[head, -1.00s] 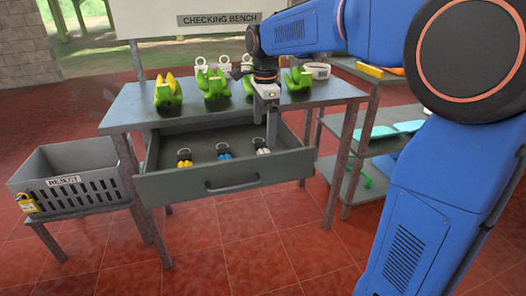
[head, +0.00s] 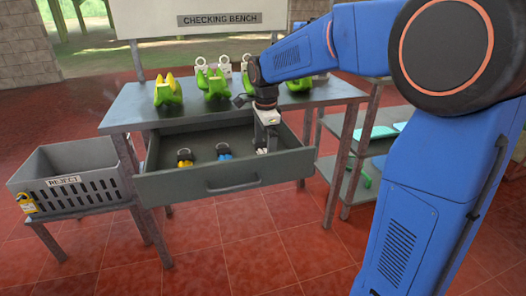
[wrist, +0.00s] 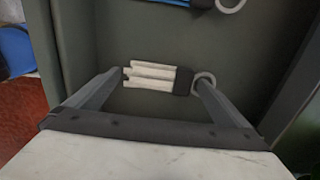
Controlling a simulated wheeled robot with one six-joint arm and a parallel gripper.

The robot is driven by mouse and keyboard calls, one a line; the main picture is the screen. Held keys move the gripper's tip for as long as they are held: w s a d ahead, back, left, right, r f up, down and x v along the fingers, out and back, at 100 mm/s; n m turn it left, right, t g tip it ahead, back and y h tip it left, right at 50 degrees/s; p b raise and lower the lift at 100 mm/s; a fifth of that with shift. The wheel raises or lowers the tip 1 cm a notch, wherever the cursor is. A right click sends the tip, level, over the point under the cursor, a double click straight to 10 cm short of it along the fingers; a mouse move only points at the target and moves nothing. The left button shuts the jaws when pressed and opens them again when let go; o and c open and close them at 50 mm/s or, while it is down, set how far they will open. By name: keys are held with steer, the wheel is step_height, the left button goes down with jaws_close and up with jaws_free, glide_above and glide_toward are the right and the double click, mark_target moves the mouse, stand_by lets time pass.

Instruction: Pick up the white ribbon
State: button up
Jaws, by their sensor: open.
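The white ribbon (wrist: 150,76) lies on the drawer floor, a bundle of white strips with a dark band and a grey ring at its right end in the wrist view. My gripper (wrist: 160,82) is open above it, with one finger near each end of the ribbon. In the head view my gripper (head: 266,146) reaches down into the right part of the open drawer and hides most of the white ribbon (head: 263,151). I cannot tell whether the fingers touch the ribbon.
The open drawer (head: 232,182) also holds a yellow ribbon (head: 184,162) and a blue ribbon (head: 224,154) to the left. The drawer walls stand close around my gripper. Green holders stand on the bench (head: 130,110) above. A grey reject crate (head: 75,185) stands at left.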

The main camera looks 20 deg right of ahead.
mark_target(264, 152)
steer(key=c, duration=0.7)
steer(key=shift+r, duration=0.1)
step_height(264, 152, up, 10)
